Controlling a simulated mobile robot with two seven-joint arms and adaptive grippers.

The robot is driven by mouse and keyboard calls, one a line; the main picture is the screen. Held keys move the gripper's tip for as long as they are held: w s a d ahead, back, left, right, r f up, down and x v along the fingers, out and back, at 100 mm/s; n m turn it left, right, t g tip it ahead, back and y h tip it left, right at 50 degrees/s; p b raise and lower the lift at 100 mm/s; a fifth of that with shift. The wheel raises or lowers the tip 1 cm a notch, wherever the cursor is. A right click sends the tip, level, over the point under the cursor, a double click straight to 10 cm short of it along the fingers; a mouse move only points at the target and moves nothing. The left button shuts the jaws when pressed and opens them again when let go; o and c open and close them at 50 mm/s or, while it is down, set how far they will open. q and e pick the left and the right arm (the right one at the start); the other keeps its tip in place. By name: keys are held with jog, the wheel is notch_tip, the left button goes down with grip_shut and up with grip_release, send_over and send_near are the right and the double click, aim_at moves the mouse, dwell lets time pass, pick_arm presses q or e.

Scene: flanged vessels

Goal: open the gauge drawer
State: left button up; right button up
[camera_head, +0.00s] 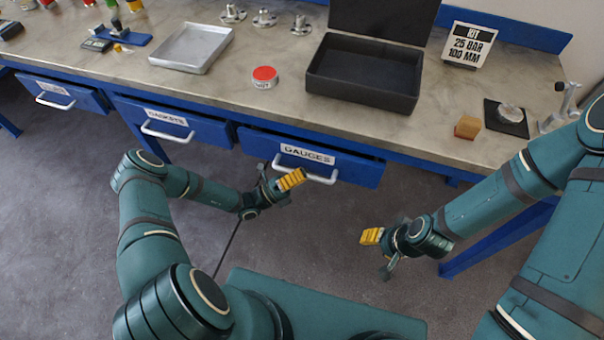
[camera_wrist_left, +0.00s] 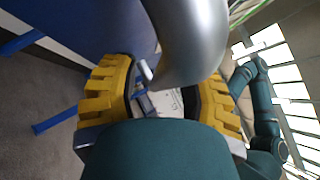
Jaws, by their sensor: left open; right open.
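The gauge drawer (camera_head: 358,170) is the blue drawer labelled GAUGES, right of the other two under the bench. A thin dark strip shows above its front; I cannot tell how far out it stands. In the left wrist view the handle (camera_wrist_left: 190,40) is a large grey curved bar between the open yellow-padded fingers of my left gripper (camera_wrist_left: 168,80); contact is not clear. My right gripper (camera_head: 375,243) is open and empty, above the floor.
The GASKETS drawer (camera_head: 180,120) and another drawer (camera_head: 62,92) are to the left. The worktop (camera_head: 270,95) holds a metal tray (camera_head: 192,48), a red-topped tin (camera_head: 264,78) and a dark open case (camera_head: 362,75). A blue leg (camera_head: 490,245) stands at right. Floor before the drawers is clear apart from my arms.

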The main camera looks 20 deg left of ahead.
pick_arm(q)
grip_shut()
jog(key=shift+s, duration=0.1)
